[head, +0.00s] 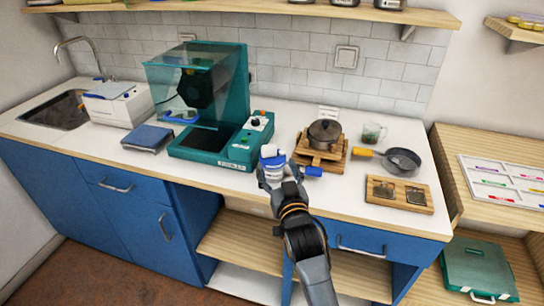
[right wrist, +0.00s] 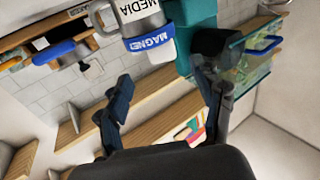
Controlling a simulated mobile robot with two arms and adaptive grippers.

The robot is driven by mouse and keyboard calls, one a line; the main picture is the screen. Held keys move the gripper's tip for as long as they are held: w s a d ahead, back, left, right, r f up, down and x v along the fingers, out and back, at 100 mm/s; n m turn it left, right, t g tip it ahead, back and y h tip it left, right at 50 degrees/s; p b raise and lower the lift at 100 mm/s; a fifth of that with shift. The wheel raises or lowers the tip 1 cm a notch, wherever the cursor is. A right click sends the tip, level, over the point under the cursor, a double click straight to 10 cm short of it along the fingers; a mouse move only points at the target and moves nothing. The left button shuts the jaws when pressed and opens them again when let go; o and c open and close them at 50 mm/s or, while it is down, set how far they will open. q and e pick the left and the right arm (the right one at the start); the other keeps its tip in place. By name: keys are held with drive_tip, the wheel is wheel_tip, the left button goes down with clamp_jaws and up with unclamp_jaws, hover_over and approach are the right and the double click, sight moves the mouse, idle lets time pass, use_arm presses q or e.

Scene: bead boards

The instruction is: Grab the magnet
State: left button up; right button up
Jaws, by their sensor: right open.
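The magnet is a blue band with white lettering reading MAGNET (right wrist: 150,38), with a white part beside it. In the right wrist view it lies just beyond my fingertips, against a grey cup lettered MEDIA (right wrist: 138,14). In the head view a blue-and-white item (head: 271,155) shows at the counter's front edge, right at my right gripper (head: 277,174); its lower part is hidden by the fingers. My right gripper (right wrist: 168,75) is open, one finger on each side in the wrist view, with nothing clearly held between. My left gripper is not in view.
A teal machine with a clear hood (head: 205,100) stands behind left. A pot (head: 325,133) on a wooden stand is close on the right, with a blue-ended handle (head: 313,171) beside it. A pan (head: 402,160) and wooden board (head: 399,194) lie further right. The counter's front edge is near.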

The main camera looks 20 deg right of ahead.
sight(270, 150)
drive_tip(key=w, duration=0.4)
drive_tip(key=shift+d, duration=0.1)
drive_tip(key=shift+w+r+p, duration=0.15)
drive_tip(key=shift+w+p, duration=0.15)
drive_tip(key=shift+w, duration=0.1)
drive_tip(key=w, duration=0.4)
drive_tip(key=shift+w+d+p, duration=0.1)
drive_tip(key=shift+w+p, duration=0.15)
drive_tip(key=shift+p, duration=0.1)
clamp_jaws()
drive_tip(key=shift+r, duration=0.15)
